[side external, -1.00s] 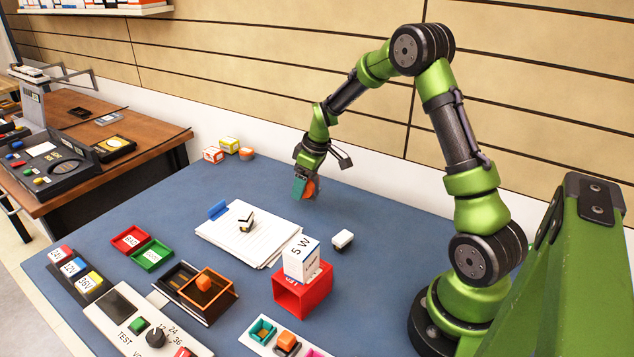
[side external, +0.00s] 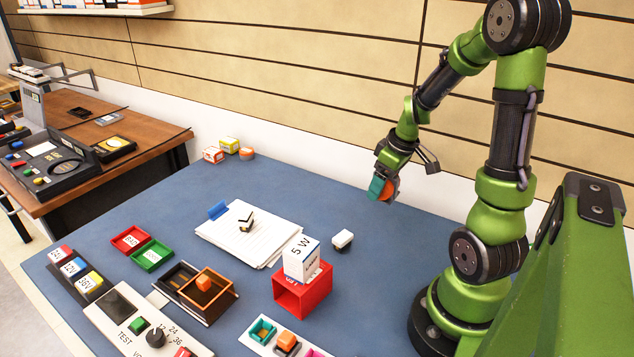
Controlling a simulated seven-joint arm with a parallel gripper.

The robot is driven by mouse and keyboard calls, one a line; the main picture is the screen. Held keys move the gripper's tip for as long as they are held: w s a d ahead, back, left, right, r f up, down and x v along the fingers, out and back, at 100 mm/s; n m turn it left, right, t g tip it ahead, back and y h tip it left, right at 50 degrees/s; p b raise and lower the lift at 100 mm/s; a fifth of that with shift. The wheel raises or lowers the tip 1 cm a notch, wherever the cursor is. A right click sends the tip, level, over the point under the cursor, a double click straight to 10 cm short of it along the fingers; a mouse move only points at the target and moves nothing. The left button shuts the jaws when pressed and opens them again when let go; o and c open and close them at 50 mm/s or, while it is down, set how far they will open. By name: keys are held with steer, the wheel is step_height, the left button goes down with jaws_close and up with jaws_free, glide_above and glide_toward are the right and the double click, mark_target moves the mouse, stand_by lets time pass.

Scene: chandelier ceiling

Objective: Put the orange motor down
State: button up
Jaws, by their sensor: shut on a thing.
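My gripper (side external: 383,182) is at the back right of the blue table, raised above its surface and pointing down. It is shut on the orange motor (side external: 390,190), which shows as an orange rounded piece beside a teal part (side external: 376,188). The dark gripper body hides the upper part of the motor. The motor is apart from everything on the table.
The blue table (side external: 330,205) is clear below and left of my gripper. A small white-and-black block (side external: 342,239), a red box (side external: 303,290) with a white "5 W" box (side external: 301,258), and a clipboard (side external: 268,240) stand nearer. Small boxes (side external: 229,145) sit at the back left.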

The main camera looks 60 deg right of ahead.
mark_target(389, 202)
steer(key=shift+s+a+f, duration=0.2)
steer(key=shift+s+a, duration=0.05)
steer(key=shift+s, duration=0.35)
steer(key=shift+s+a+f, duration=0.2)
steer(key=shift+s, duration=0.35)
step_height(389, 202, down, 4)
steer(key=shift+r, duration=0.2)
steer(key=shift+f, duration=2.1)
steer(key=o, duration=1.5)
steer(key=shift+f, duration=0.15)
steer(key=shift+c, duration=0.2)
steer(key=shift+n, duration=0.3)
